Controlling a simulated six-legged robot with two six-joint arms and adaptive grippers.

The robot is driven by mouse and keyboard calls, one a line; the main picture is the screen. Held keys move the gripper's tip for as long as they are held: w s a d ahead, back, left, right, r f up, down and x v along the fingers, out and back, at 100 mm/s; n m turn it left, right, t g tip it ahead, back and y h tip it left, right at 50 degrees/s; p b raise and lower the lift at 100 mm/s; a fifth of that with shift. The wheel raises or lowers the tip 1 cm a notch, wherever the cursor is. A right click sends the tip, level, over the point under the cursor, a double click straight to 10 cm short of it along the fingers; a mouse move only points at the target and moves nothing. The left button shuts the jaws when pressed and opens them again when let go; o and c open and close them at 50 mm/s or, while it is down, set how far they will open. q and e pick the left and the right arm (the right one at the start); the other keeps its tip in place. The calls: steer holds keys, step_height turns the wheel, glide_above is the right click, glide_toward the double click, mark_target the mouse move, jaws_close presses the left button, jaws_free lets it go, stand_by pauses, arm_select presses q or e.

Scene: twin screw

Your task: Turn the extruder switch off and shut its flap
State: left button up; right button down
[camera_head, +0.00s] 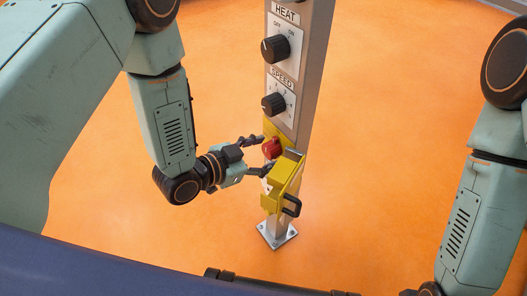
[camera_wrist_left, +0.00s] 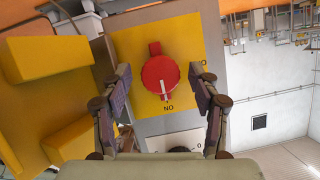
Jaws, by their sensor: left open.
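The red extruder switch (camera_head: 271,148) sits on a yellow plate low on the grey post. In the left wrist view the red switch (camera_wrist_left: 160,74) faces me, and its white mark points at the lettering "NO" on the yellow plate (camera_wrist_left: 126,48). The yellow flap (camera_head: 284,178) stands open, swung out from the post, with a black handle (camera_head: 292,206). The flap (camera_wrist_left: 48,62) also fills the left of the wrist view. My left gripper (camera_head: 261,156) is open, with its fingers on either side of the switch; contact cannot be told. My right gripper is out of view.
Above the switch on the post are a black SPEED knob (camera_head: 273,104) and a black HEAT knob (camera_head: 275,48). The post stands on a bolted base plate (camera_head: 277,236). The orange floor around it is clear. My right arm is at the right.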

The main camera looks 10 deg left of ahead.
arm_select(q)
steer(key=shift+c, duration=0.6)
steer(key=c, duration=1.1)
steer(key=shift+o, duration=0.2)
